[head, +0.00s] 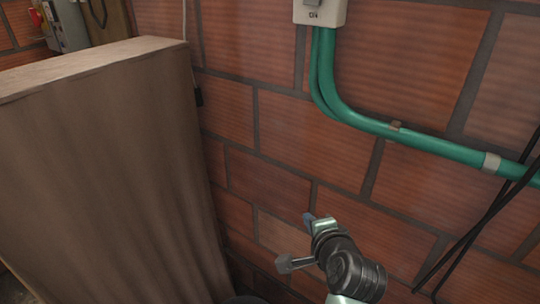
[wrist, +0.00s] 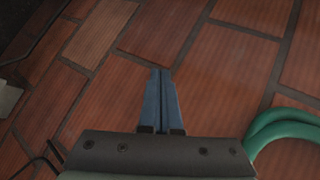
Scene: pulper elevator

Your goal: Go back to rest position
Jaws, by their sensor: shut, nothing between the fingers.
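My gripper (wrist: 162,72) shows in the wrist view with its two blue fingers together and nothing between them. It points toward the red brick wall (wrist: 225,68). In the head view my arm is at the lower right, in front of the brick wall (head: 420,80). The gripper tip (head: 308,218) is small there, a bluish end pointing up and left. It appears clear of other objects; its exact distance from the wall cannot be told.
A tall wooden panel or box (head: 105,170) fills the left. A green conduit (head: 400,132) runs from a white switch box (head: 320,12) across the wall; it also shows in the wrist view (wrist: 290,128). Black cables (head: 480,225) hang at the right.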

